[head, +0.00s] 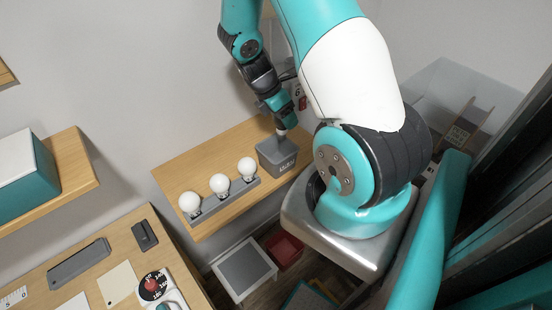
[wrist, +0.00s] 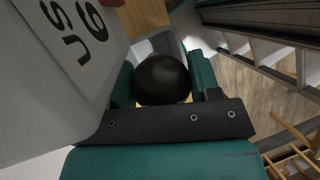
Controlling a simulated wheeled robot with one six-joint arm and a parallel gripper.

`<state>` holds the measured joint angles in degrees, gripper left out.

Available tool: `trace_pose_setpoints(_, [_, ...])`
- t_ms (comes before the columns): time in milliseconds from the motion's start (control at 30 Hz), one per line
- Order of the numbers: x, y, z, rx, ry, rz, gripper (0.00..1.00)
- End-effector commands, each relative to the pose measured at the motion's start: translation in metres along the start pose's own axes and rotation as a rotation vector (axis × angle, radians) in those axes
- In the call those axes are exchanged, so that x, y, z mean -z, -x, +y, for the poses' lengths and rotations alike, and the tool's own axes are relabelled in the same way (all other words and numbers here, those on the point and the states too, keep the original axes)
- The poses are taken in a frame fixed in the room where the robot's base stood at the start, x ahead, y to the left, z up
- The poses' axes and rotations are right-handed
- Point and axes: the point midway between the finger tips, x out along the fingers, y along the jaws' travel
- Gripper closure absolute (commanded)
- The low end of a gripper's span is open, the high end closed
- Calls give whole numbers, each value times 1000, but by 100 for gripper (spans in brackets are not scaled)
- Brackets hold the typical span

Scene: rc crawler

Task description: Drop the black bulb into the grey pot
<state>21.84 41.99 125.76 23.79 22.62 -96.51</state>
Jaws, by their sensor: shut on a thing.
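The black bulb (wrist: 162,80) sits between the two fingers of my gripper (wrist: 163,85) in the wrist view, and the gripper is shut on it. In the head view my gripper (head: 283,122) points down just above the grey pot (head: 283,160), which stands on a wooden shelf. A small pale part shows below the fingers there; the black bulb itself cannot be made out in that view. The pot's grey rim (wrist: 143,48) shows behind the bulb in the wrist view. The pot's inside is mostly hidden.
Three white bulbs (head: 219,184) stand in a grey holder (head: 228,201) left of the pot on the shelf (head: 183,170). A white surface with dark lettering (wrist: 65,75) is close on the left of the wrist view. A red bin (head: 284,250) lies below the shelf.

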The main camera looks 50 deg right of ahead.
Motion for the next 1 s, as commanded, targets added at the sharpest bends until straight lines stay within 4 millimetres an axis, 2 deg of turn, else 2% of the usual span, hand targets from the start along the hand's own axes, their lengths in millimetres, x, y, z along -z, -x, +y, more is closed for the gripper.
trace_pose_setpoints(33, [6, -14, 3, 0, 0, 0, 66])
trace_pose_setpoints(200, [12, -28, 6, 0, 0, 0, 66])
trace_pose_setpoints(533, [12, -29, 6, 0, 0, 0, 66])
trace_pose_setpoints(567, [12, -29, 6, 0, 0, 0, 39])
trace_pose_setpoints(667, [12, -29, 6, 0, 0, 0, 16])
trace_pose_setpoints(700, [12, -29, 6, 0, 0, 0, 14])
trace_pose_setpoints(1000, [12, -26, 6, -1, 1, 0, 14])
